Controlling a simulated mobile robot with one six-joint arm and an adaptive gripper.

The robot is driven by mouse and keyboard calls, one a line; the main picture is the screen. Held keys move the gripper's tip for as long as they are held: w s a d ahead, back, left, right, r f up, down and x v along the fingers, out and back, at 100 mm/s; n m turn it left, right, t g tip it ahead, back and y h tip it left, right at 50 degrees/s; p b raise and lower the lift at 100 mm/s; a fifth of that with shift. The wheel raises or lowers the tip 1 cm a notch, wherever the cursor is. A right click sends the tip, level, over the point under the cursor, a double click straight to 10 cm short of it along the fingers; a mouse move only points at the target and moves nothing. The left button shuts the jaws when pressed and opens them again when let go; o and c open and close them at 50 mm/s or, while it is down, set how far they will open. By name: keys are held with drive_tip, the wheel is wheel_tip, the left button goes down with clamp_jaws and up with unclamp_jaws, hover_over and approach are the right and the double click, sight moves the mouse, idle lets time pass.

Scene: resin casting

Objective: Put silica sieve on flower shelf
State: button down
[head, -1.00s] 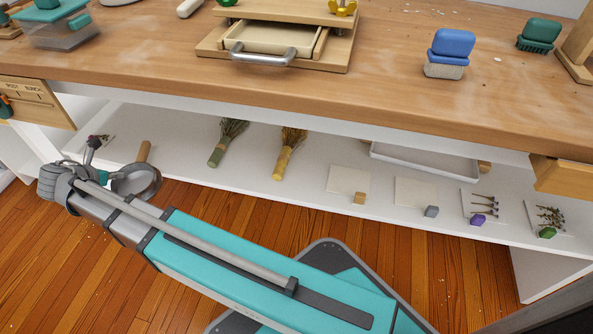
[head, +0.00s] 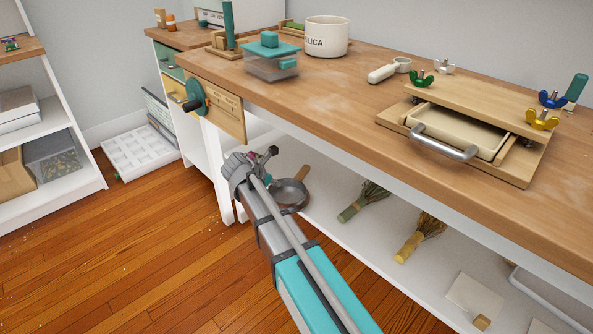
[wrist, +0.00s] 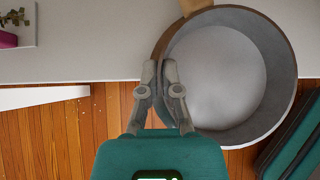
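The silica sieve (head: 292,193) is a round grey metal pan with a wooden handle (head: 303,173). It is at the front edge of the low white shelf (head: 335,228) under the bench, partly out over the floor. In the wrist view the sieve (wrist: 222,75) fills the right side, with its handle mostly cut off at the top. My gripper (wrist: 161,68) has its two fingers close together at the left side of its rim, with the wall seemingly between them. My gripper (head: 271,182) is small and partly hidden by my arm in the head view. The low shelf holds dried flower bunches.
A green-tied bunch (head: 352,212) and a yellow-handled bunch (head: 412,245) lie right of the sieve. A sprig on a card with a purple block (wrist: 8,38) lies to the left. The bench top (head: 330,105) overhangs the shelf. Wooden floor (head: 130,250) is open at left.

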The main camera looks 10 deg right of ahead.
drive_tip(key=w+d, duration=0.2)
drive_tip(key=d, duration=0.1)
drive_tip(key=w+d, duration=0.2)
drive_tip(key=shift+d, duration=0.25)
drive_tip(key=w+d, duration=0.2)
drive_tip(key=shift+d, duration=0.3)
drive_tip(key=shift+w+d+f, duration=0.15)
drive_tip(key=shift+w+d, duration=0.1)
drive_tip(key=shift+d, duration=0.05)
drive_tip(key=shift+f+b, duration=0.2)
drive_tip(key=shift+b, duration=0.1)
drive_tip(key=shift+f, duration=0.1)
drive_tip(key=c, duration=0.8)
unclamp_jaws()
drive_tip(key=shift+s, duration=0.1)
